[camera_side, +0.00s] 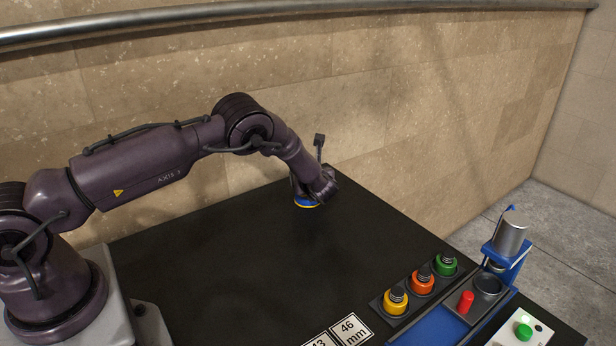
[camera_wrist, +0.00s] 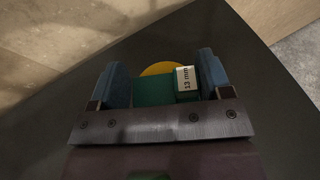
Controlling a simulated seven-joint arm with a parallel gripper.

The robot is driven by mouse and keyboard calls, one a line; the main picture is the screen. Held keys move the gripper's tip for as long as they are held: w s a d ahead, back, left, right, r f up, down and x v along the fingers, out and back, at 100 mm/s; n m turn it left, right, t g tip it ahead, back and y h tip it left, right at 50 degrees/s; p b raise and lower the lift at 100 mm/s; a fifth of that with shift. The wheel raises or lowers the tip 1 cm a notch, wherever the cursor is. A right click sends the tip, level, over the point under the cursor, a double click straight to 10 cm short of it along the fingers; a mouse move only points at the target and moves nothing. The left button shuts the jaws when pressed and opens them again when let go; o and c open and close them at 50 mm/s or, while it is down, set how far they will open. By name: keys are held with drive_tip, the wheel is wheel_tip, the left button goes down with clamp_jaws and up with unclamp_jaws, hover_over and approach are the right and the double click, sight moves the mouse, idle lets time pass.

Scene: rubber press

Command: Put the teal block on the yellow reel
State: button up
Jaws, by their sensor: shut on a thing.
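My gripper (camera_wrist: 164,82) has two blue fingers and is shut on the teal block (camera_wrist: 152,91), which carries a white label reading 13 mm. The yellow reel (camera_wrist: 160,68) shows as a rounded yellow edge just beyond the block in the wrist view, partly hidden by it. In the side view my gripper (camera_side: 308,197) is low over the far part of the black table, with a thin yellow edge of the reel (camera_side: 306,206) below it. The block cannot be made out there. Whether the block touches the reel I cannot tell.
The black table (camera_side: 240,260) is bare around my gripper. A tiled wall (camera_side: 300,110) stands close behind its far edge. At the right front are yellow (camera_side: 395,301), orange (camera_side: 422,280) and green (camera_side: 446,264) pieces in a rack, and a blue press (camera_side: 508,245). A size card (camera_side: 350,330) lies at the front.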

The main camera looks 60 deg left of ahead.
drive_tip(key=o, duration=1.1)
drive_tip(key=shift+f, duration=0.1)
